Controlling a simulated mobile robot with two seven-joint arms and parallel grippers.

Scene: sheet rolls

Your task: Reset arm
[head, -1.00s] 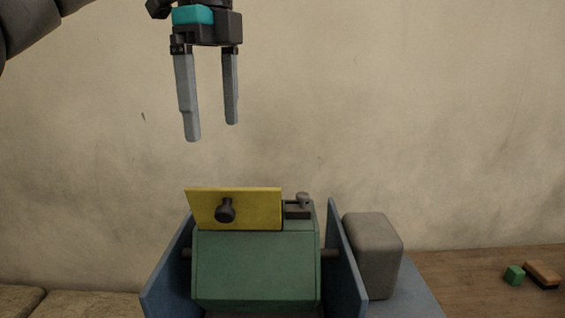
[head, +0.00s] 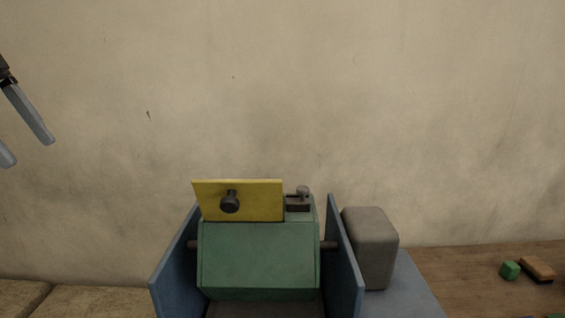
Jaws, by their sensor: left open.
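My left gripper (head: 28,138) is at the left edge of the head view, up in the air in front of the wall. Its two grey fingers are apart with nothing between them, and part of it is cut off by the picture edge. It is well clear, up and to the left, of the green machine body (head: 260,258). My right gripper does not show.
The green body sits between blue side plates (head: 345,258). A yellow panel (head: 268,202) with a dark knob (head: 230,202) stands on top, beside a small grey-knobbed lever (head: 303,192). A grey block (head: 372,248) is at the right. A green cube (head: 510,270) and orange-brown block (head: 538,268) lie on the wooden table (head: 460,285).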

